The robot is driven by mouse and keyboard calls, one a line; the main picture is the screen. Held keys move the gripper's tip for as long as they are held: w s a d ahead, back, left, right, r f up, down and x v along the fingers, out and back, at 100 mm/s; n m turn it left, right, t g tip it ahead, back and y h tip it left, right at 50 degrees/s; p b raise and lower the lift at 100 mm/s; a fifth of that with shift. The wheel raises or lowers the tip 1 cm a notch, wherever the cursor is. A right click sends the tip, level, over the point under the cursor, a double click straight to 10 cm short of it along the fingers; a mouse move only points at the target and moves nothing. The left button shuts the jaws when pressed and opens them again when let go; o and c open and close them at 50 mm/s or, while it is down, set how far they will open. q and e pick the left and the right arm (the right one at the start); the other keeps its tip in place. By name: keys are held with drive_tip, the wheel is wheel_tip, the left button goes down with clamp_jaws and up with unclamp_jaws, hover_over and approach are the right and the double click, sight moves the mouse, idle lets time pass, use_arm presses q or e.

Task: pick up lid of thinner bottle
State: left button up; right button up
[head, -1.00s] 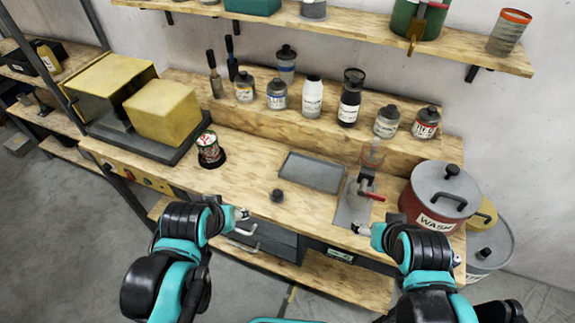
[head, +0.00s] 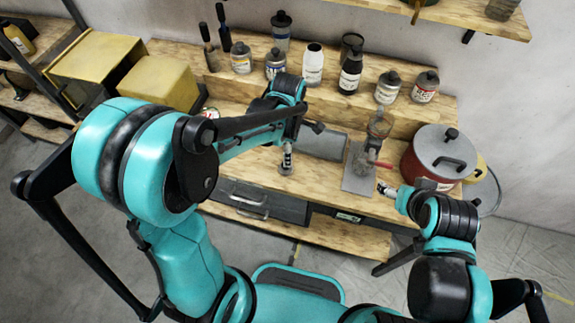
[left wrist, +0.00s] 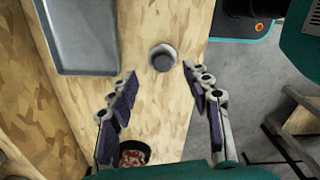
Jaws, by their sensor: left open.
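A small round dark grey lid (left wrist: 163,58) lies on the wooden bench top, near the front edge. In the left wrist view it is at the top centre, just ahead of the gap between my left fingertips. My left gripper (left wrist: 160,71) is open and empty. In the head view my left gripper (head: 287,160) reaches down over the bench at the lid (head: 286,170), which it partly hides. Several bottles stand on the raised step; I cannot tell which is thinner. My right gripper (head: 386,190) is at the bench front, right of the metal plate, its jaw state unclear.
A grey tray (left wrist: 90,35) lies close to the lid. A can (left wrist: 133,153) stands farther along the bench. A stand with a red handle (head: 372,160) and a red waste pot (head: 440,160) are on the right. Yellow boxes (head: 158,88) are on the left.

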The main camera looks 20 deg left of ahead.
use_arm(q)
drive_tip(key=f+b, duration=0.1)
drive_tip(key=f, duration=0.2)
drive_tip(key=f+b, duration=0.1)
drive_tip(key=f, duration=0.2)
drive_tip(key=shift+s+a, duration=0.2)
drive_tip(key=c, duration=1)
